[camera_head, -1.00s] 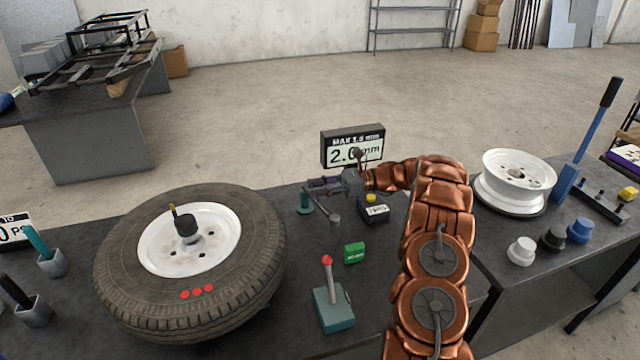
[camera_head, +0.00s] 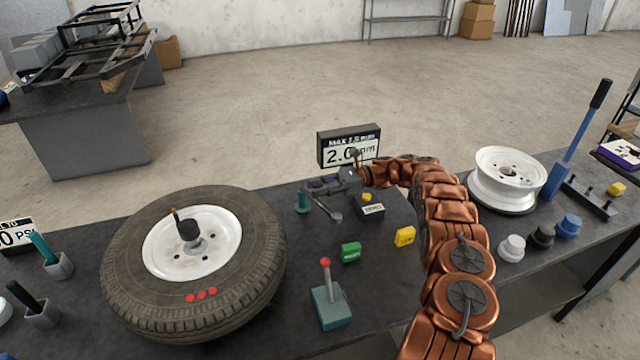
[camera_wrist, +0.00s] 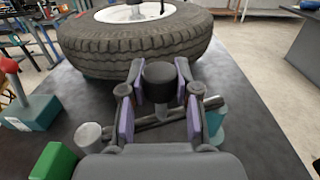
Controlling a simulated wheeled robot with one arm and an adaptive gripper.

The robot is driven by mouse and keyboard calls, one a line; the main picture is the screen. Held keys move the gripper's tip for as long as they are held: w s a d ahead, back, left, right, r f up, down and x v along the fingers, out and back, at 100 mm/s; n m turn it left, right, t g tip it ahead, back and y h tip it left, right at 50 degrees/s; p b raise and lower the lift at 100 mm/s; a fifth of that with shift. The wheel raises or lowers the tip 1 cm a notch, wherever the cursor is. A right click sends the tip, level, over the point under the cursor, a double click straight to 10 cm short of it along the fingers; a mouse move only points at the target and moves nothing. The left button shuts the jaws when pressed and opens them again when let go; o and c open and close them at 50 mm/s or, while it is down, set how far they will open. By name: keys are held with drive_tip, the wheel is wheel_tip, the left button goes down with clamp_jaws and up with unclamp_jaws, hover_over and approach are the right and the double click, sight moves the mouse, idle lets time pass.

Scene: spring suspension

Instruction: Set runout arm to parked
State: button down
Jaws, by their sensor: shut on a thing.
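The runout arm (camera_head: 321,205) is a thin dark bar at a teal post (camera_head: 302,203), right of the tire (camera_head: 130,290). Its grey end piece (camera_head: 336,216) points towards the front right, away from the tire. In the wrist view the bar (camera_wrist: 145,131) runs across below my fingers, from the teal post (camera_wrist: 214,118) at right to the grey end piece (camera_wrist: 90,137) at left. My gripper (camera_head: 318,187) is shut on a black knob (camera_wrist: 160,84) with a grey stem, which stands between the pads. Whether the knob joins the bar is partly hidden.
A display (camera_head: 349,147) reading about 2.0 mm stands behind my gripper. A green block (camera_head: 350,252), a yellow block (camera_head: 404,237), a small dark box (camera_head: 370,209) and a red-topped lever on a teal base (camera_head: 331,306) stand nearby. A white rim (camera_head: 507,180) is at right.

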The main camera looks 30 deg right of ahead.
drive_tip(key=shift+d+g+p, duration=0.1)
drive_tip(key=shift+g+p, duration=0.2)
drive_tip(key=shift+p, duration=0.3)
idle(0.4)
drive_tip(key=c, duration=0.8)
unclamp_jaws()
drive_tip(key=shift+r, duration=0.1)
wheel_tip(320, 180, up, 10)
drive_tip(key=shift+f, duration=0.1)
